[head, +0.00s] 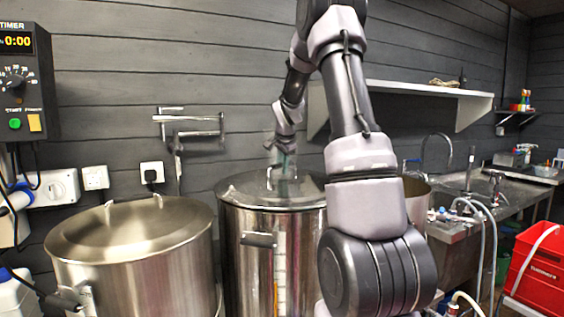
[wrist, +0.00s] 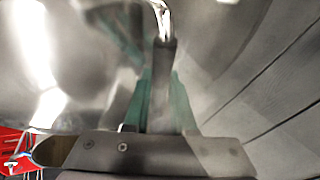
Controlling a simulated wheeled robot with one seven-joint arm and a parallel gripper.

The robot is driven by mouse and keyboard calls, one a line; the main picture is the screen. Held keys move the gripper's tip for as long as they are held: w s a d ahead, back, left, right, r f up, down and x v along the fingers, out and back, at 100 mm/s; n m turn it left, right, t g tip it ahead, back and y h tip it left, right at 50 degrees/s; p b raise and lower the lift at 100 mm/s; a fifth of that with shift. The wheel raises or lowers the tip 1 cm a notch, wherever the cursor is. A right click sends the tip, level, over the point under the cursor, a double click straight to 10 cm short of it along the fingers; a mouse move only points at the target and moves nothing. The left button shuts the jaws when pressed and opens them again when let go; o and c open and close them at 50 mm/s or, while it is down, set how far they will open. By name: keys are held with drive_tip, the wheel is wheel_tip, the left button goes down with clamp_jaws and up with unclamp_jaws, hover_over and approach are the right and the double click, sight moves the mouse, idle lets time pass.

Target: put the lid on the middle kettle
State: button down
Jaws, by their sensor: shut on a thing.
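The middle kettle (head: 249,268) is a tall steel pot with a side handle and a sight gauge on its front. The round steel lid (head: 238,190) lies level over its mouth; whether it touches the rim all round I cannot tell. My gripper (head: 284,163), with greenish fingers, is above the lid and shut on its handle. In the wrist view my gripper (wrist: 160,100) points at the shiny lid (wrist: 90,60), and the lid's bent handle (wrist: 162,18) runs between the fingers. My arm hides the right part of the middle kettle.
The left kettle (head: 140,270) has its own lid (head: 130,225) on. A third kettle (head: 418,190) shows partly behind my arm at right. A wall bracket (head: 190,125), a shelf (head: 400,88), a sink bench (head: 470,230) and a red crate (head: 540,265) stand around.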

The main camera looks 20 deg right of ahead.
drive_tip(key=shift+f, duration=0.2)
drive_tip(key=c, duration=0.7)
unclamp_jaws()
drive_tip(key=shift+o, duration=0.2)
drive_tip(key=shift+s+f, duration=0.1)
drive_tip(key=shift+f, duration=0.05)
drive_tip(key=v, duration=1.1)
